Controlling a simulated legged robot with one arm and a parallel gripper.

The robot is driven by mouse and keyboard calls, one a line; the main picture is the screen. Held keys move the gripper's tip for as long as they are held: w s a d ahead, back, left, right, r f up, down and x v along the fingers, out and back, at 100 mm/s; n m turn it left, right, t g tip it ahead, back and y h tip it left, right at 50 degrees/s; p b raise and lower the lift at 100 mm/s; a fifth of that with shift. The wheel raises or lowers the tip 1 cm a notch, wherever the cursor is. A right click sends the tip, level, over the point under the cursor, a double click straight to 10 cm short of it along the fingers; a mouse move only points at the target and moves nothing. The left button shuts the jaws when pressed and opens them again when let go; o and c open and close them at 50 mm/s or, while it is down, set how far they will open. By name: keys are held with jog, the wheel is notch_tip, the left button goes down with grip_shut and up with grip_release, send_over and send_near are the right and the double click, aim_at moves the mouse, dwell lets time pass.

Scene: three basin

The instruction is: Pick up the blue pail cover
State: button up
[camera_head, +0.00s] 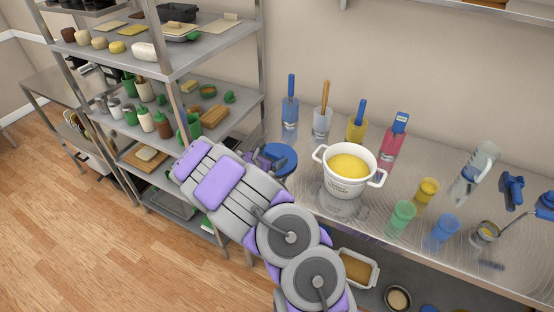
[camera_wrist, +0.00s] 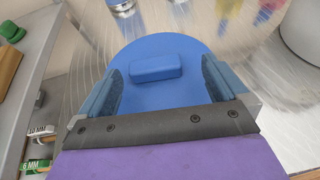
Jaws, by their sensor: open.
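The blue pail cover (camera_wrist: 165,46) is a round flat disc with a raised block handle on top. It lies on the metal counter, and the cover also shows in the head view (camera_head: 283,157) at the counter's left end. My gripper (camera_wrist: 160,72) is over the cover, its fingers open on either side of the handle, with gaps on both sides in the wrist view. In the head view my gripper (camera_head: 265,161) is at the cover's left edge, and my arm hides part of the cover.
A white pot (camera_head: 343,186) with yellow contents stands right of the cover. Behind it are several containers with utensils, including a blue-handled one (camera_head: 290,112). A metal shelf rack (camera_head: 222,36) stands left. Several cups, including a green one (camera_head: 402,217), stand to the right.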

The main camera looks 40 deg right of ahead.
aim_at(274, 154)
jog(key=shift+w+d+f+b, duration=0.3)
jog(key=shift+w+d+f, duration=0.3)
jog(key=shift+d+f, duration=0.05)
jog(key=shift+w+a+r, duration=0.15)
jog(key=shift+w+a, duration=0.05)
jog(key=shift+a, duration=0.1)
jog(key=shift+d, duration=0.35)
jog(key=shift+c, duration=0.4)
jog(key=shift+d+f, duration=0.25)
jog(key=shift+d, duration=0.25)
jog(key=c, duration=0.3)
jog(key=shift+d, duration=0.1)
jog(key=shift+c, duration=0.7)
jog(key=shift+a+r, duration=0.2)
jog(key=shift+a, duration=0.6)
jog(key=c, duration=0.5)
jog(key=shift+d, duration=0.15)
jog(key=shift+c, duration=0.2)
